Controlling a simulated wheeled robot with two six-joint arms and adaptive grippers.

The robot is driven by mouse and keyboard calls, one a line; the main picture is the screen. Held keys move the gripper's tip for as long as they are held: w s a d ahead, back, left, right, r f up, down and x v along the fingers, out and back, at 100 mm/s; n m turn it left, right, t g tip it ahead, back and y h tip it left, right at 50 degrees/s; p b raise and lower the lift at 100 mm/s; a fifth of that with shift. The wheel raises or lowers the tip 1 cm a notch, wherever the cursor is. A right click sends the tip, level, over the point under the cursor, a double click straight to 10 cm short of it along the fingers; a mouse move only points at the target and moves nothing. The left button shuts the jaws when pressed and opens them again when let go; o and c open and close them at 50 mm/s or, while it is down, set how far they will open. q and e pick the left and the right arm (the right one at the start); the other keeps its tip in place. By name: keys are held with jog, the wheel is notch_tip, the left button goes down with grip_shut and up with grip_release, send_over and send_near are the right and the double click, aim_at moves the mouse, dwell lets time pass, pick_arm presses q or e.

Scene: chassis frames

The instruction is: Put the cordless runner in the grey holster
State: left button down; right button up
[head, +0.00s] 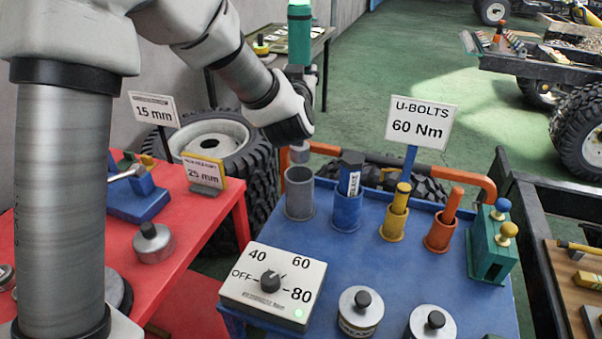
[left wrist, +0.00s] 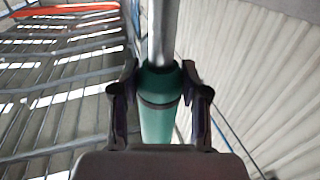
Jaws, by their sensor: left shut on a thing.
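The runner (head: 300,38) is a green cylinder with a grey shaft, held upright. My left gripper (head: 298,76) is shut around its green body, and the left wrist view shows the green body (left wrist: 160,118) between both fingers with the grey shaft (left wrist: 161,35) beyond. In the head view a grey tip (head: 299,153) shows below my gripper, just above the mouth of the grey holster (head: 299,198). The holster is an open cylinder on the blue bench and looks empty. Whether the tip is exactly over it or a little behind, I cannot tell. My right gripper is not in view.
Blue (head: 347,210), yellow (head: 393,224) and orange (head: 440,233) holsters, each holding a tool, stand in a row to the right. A dial box (head: 272,285) and round weights are in front. An orange rail (head: 477,180) and a U-bolts sign (head: 420,120) are behind.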

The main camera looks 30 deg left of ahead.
pick_arm(q)
send_over(299, 148)
notch_tip(299, 148, down, 4)
jog(key=shift+s+d+f, duration=0.1)
jog(key=shift+f, duration=0.05)
jog(key=f, duration=0.7)
jog(key=shift+w+a+f, duration=0.2)
jog(key=shift+w+f, duration=0.2)
jog(key=shift+s+f, duration=0.15)
jog(key=shift+f, duration=0.15)
notch_tip(299, 148, down, 4)
jog(key=shift+r, duration=0.2)
jog(key=shift+f, duration=0.15)
jog(key=shift+d, duration=0.1)
jog(key=c, duration=0.6)
grip_release()
jog(key=shift+f, duration=0.1)
